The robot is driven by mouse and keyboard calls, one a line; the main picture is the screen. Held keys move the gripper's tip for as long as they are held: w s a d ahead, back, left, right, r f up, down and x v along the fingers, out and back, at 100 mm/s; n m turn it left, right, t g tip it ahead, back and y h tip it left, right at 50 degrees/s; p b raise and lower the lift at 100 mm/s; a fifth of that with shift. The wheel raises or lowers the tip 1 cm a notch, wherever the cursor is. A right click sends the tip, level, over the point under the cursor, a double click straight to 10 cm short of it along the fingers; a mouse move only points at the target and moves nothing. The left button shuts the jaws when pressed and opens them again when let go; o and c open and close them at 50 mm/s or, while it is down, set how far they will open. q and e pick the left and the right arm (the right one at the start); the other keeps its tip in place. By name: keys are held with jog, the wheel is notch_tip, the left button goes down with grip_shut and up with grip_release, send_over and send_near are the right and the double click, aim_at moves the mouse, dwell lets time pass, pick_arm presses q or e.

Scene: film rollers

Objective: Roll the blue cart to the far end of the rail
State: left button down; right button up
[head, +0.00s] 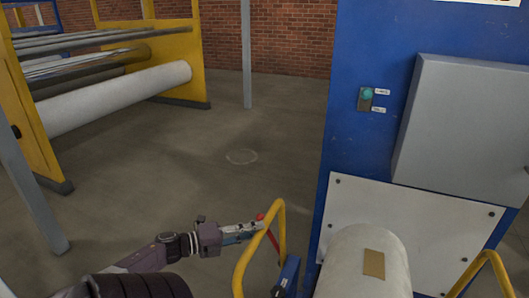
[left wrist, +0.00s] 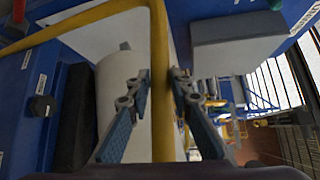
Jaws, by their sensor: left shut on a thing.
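The blue cart (head: 289,275) is at the bottom of the head view, mostly cut off by the edge. It has a yellow tube handle (head: 241,265) on its left and bears a white roll (head: 362,262) with a tan label. My left gripper (head: 262,226) is at the left handle and shut on it. In the left wrist view the yellow handle bar (left wrist: 161,90) runs between the two fingertips of my left gripper (left wrist: 160,92). The white roll (left wrist: 110,85) shows behind. My right gripper is not in view. I cannot make out the rail.
A large blue machine (head: 345,120) with a grey box (head: 465,130) and a green button (head: 366,94) stands right behind the cart. A yellow roller frame (head: 182,50) stands at the left. Grey posts (head: 246,55) rise from the floor. Open concrete floor (head: 190,160) lies between.

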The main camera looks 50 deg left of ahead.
pick_arm(q)
jog(key=shift+s+d+f, duration=0.2)
jog(key=shift+d+f, duration=0.05)
jog(key=shift+f, duration=0.2)
jog(key=c, duration=2.2)
grip_release()
jog(key=shift+w+d, duration=0.15)
jog(key=o, duration=0.5)
jog(key=shift+w+h, duration=0.3)
jog(key=shift+w, duration=0.2)
jog(key=shift+c, duration=0.2)
jog(key=shift+s+r, duration=0.15)
jog(key=v, duration=1.1)
jog(key=shift+s, duration=0.4)
jog(key=shift+r, duration=0.1)
